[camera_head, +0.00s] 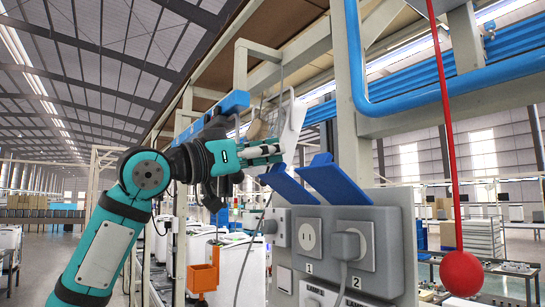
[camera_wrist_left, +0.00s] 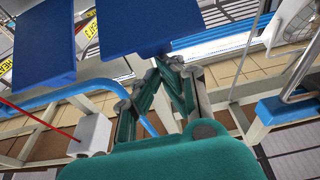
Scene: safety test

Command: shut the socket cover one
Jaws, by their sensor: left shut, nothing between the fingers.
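Socket cover one (camera_head: 288,186) is a blue flap standing open and tilted above the socket marked 1 (camera_head: 308,240) on a grey panel. It also shows in the left wrist view (camera_wrist_left: 137,25), just beyond the fingertips. My left gripper (camera_head: 280,153) is shut and empty, just above the upper end of this cover. In the left wrist view its fingers (camera_wrist_left: 174,68) meet close to the cover's edge; I cannot tell if they touch it. My right gripper is not in view.
A second open blue cover (camera_head: 336,182) stands right of cover one, above socket 2, which holds a grey plug (camera_head: 350,243) with a cable. A red ball (camera_head: 462,273) hangs on a red cord at the right. A beige post (camera_head: 350,90) stands behind the panel.

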